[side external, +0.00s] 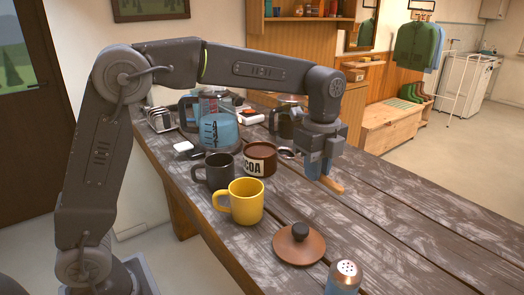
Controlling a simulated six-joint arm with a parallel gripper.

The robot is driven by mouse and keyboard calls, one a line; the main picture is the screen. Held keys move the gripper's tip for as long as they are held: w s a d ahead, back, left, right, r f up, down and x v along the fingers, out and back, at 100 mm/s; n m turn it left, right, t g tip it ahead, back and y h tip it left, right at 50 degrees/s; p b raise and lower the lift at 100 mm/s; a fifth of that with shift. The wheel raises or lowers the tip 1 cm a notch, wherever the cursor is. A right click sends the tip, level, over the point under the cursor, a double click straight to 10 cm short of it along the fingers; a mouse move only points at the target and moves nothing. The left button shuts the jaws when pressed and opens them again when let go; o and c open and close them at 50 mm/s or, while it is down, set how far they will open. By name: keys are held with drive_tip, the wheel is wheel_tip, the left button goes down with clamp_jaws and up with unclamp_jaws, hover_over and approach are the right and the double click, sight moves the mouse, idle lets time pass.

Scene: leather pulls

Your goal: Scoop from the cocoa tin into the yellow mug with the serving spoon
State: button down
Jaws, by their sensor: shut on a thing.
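The cocoa tin (260,160) is brown with a pale COCOA label and stands open mid-table. The yellow mug (245,202) stands in front of it, slightly left, upright; its inside bottom is hidden. My gripper (317,172), with blue fingers, is to the right of the tin, above the table. It is shut on the serving spoon, whose wooden handle end (331,184) sticks out at the lower right. A silvery piece at the tin's right side looks like the spoon's bowl. I cannot tell if the bowl holds cocoa.
A dark grey mug (216,171) stands close behind the yellow mug. A brown lid with a black knob (299,244) and a shaker (343,278) are in front. A blue glass vessel (218,131) and a wire rack (160,118) stand farther back. The right side of the table is clear.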

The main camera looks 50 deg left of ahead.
drive_tip(key=w+a+r+n+t+h, duration=0.2)
drive_tip(key=a+r+h, duration=0.35)
drive_tip(key=a, duration=0.45)
drive_tip(key=w+a+r+n+t+h, duration=0.1)
drive_tip(key=a+r+n+h, duration=0.1)
drive_tip(key=a+r+h, duration=0.45)
wheel_tip(320, 180, down, 12)
drive_tip(key=a+y, duration=0.2)
drive_tip(key=shift+w+a, duration=0.15)
drive_tip(key=shift+a, duration=0.2)
drive_tip(key=shift+f, duration=0.1)
drive_tip(key=shift+d, duration=0.1)
idle(1.9)
